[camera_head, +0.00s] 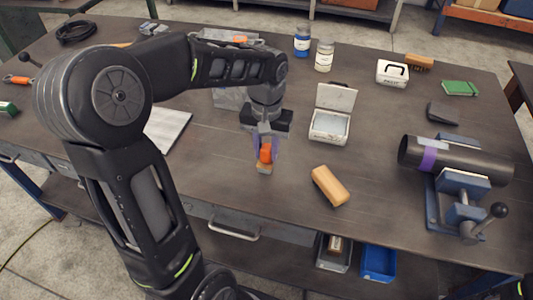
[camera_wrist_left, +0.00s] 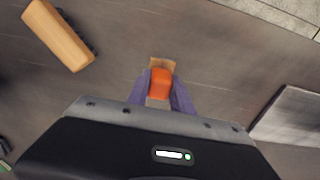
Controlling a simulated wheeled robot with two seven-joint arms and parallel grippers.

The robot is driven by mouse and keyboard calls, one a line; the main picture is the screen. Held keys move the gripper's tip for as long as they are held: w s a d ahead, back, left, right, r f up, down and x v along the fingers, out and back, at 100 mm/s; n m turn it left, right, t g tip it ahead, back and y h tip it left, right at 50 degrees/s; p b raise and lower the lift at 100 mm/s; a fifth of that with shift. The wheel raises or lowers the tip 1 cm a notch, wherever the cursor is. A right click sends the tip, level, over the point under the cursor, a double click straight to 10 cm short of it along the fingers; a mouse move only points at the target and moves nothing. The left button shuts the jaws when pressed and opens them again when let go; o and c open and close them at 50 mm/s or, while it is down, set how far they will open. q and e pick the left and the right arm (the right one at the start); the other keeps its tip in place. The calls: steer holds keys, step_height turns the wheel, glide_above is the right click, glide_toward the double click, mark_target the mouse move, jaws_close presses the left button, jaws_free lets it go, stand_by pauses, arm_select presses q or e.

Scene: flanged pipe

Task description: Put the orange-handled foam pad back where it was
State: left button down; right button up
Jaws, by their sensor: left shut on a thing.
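The orange-handled foam pad (camera_head: 265,154) is between the fingers of my left gripper (camera_head: 265,147), over the front middle of the bench. My left gripper is shut on its orange handle. In the left wrist view the orange handle (camera_wrist_left: 160,82) sits between the two purple fingers (camera_wrist_left: 160,92), with a tan edge of the pad showing beyond it. The pad is at or just above the bench top; I cannot tell whether it touches. My right gripper is not in view.
A tan block (camera_head: 330,186) lies right of the pad. An open white box (camera_head: 329,126) stands behind it. A dark pipe with a purple band (camera_head: 456,160) rests in a blue vise (camera_head: 460,205) at the right. Two jars (camera_head: 302,41) stand at the back. Bench around the pad is clear.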

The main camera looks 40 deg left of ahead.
arm_select(q)
steer(key=shift+f, duration=0.95)
steer(key=shift+f, duration=0.2)
steer(key=c, duration=1.1)
jaws_free()
steer(key=shift+r, duration=0.1)
step_height(320, 180, up, 12)
steer(key=shift+r, duration=0.1)
